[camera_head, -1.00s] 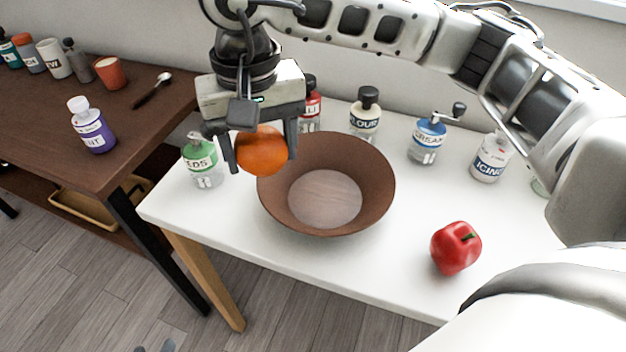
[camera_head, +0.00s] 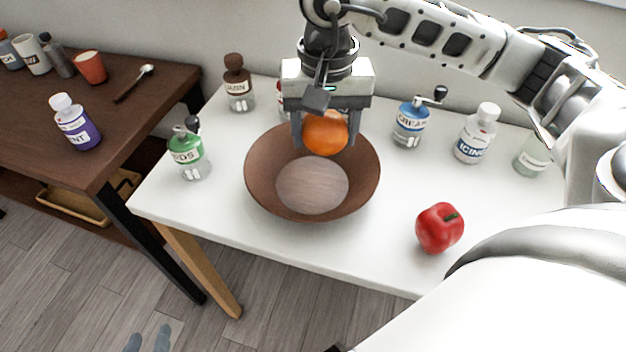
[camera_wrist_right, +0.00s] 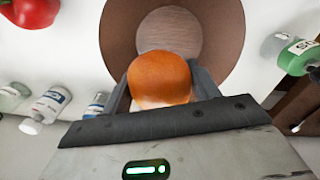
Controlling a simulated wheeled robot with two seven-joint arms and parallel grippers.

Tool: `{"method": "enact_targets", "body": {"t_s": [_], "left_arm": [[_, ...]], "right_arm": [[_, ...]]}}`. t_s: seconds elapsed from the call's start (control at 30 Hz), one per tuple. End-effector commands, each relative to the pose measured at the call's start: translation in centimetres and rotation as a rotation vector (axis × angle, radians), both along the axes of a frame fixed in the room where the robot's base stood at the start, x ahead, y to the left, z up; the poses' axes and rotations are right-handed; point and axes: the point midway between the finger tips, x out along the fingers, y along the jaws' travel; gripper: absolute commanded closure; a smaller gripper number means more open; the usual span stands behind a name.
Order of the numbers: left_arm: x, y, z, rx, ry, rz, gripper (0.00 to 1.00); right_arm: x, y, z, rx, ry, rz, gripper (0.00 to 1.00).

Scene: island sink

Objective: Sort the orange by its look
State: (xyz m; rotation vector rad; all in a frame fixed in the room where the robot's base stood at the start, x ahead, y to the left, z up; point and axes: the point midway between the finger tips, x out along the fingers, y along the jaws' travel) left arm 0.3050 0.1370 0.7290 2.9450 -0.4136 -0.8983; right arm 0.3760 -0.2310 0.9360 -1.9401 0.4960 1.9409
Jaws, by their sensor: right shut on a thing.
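My right gripper (camera_head: 326,136) is shut on the orange (camera_head: 325,140) and holds it above the back part of the brown bowl (camera_head: 262,184). The orange is bright; a paler patch shows near the palm in the right wrist view (camera_wrist_right: 160,80). I cannot tell whether that patch is a mark or light. The bowl is empty and stands on the white table; it fills the upper middle of the wrist view (camera_wrist_right: 232,50).
A green-labelled bottle (camera_head: 188,150) stands to the left. Several bottles line the back, including a blue mill (camera_head: 411,124) and an icing bottle (camera_head: 476,134). A brown table (camera_head: 110,120) holds more items.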

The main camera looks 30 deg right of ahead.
Motion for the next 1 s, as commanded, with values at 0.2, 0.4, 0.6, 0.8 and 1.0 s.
{"method": "enact_targets", "body": {"t_s": [0.2, 0.4, 0.6, 0.8, 1.0], "left_arm": [[-0.1, -0.1, 0.1, -0.008, 0.0, 0.004, 0.64], [-0.1, -0.1, 0.1, -0.009, 0.0, 0.006, 0.64], [-0.1, 0.0, 0.1, -0.008, 0.0, 0.007, 0.64], [-0.2, 0.0, -0.2, -0.007, 0.004, 0.006, 0.64], [-0.2, 0.0, -0.3, -0.006, 0.007, 0.007, 0.64]], "right_arm": [[0.0, 0.0, -0.5, 0.0, -0.001, -0.001, 0.67], [0.0, 0.0, -0.5, 0.0, -0.001, -0.001, 0.14], [0.0, 0.0, -0.5, 0.0, -0.001, 0.0, 0.14], [0.1, 0.0, 0.3, 0.001, -0.003, 0.0, 0.14], [0.2, 0.0, 4.0, 0.001, -0.007, -0.001, 0.14]]}}
